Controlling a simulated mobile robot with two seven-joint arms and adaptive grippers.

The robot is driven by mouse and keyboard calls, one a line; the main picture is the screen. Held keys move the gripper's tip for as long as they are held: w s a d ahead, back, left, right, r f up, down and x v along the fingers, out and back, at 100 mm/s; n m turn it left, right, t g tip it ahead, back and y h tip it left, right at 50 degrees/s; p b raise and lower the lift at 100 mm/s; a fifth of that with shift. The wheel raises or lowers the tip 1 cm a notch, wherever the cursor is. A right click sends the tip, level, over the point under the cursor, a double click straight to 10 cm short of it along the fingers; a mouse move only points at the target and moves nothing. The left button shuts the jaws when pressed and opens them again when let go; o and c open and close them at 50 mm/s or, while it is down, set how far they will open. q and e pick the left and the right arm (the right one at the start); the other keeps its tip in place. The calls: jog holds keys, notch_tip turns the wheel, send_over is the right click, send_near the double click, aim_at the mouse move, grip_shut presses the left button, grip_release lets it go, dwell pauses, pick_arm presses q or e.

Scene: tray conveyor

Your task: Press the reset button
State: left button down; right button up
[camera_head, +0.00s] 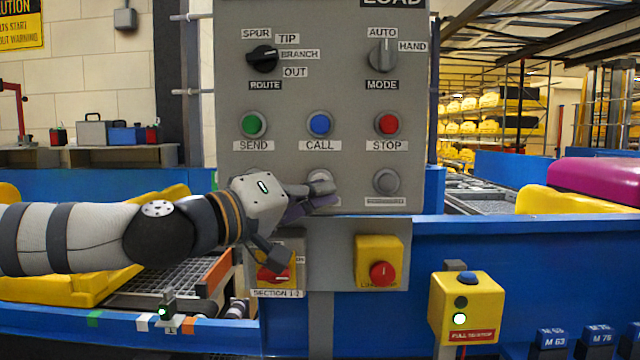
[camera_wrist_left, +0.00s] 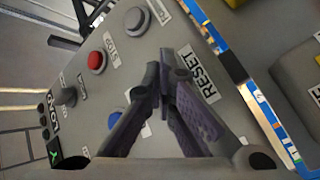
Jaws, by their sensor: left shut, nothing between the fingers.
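The grey control panel (camera_head: 345,60) stands in front of me. The grey reset button (camera_head: 320,178) is in its bottom row, below the blue CALL button (camera_head: 320,124). My left gripper (camera_head: 326,196) is shut and empty, with its fingertips at the reset button, covering part of it in the head view. In the left wrist view the shut fingertips (camera_wrist_left: 166,62) lie beside the RESET label (camera_wrist_left: 197,76) and hide the button. I cannot tell whether they touch it. My right gripper is not in view.
The red STOP button (camera_head: 387,124) and another grey button (camera_head: 386,181) are to the right. The green SEND button (camera_head: 253,124) is upper left. Below are a red switch (camera_head: 272,276), a yellow box with a red knob (camera_head: 381,250) and another yellow box (camera_head: 467,300).

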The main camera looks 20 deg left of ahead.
pick_arm(q)
jog(key=shift+s+d+p, duration=0.25)
jog(key=shift+s+p, duration=0.1)
jog(key=shift+s, duration=0.55)
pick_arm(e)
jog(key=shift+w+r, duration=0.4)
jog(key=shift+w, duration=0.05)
pick_arm(q)
jog(key=s+p, duration=0.1)
jog(key=s, duration=0.1)
jog(key=s+d, duration=0.1)
jog(key=s, duration=0.1)
jog(key=shift+s+d+p, duration=0.2)
jog(key=shift+s+p, duration=0.2)
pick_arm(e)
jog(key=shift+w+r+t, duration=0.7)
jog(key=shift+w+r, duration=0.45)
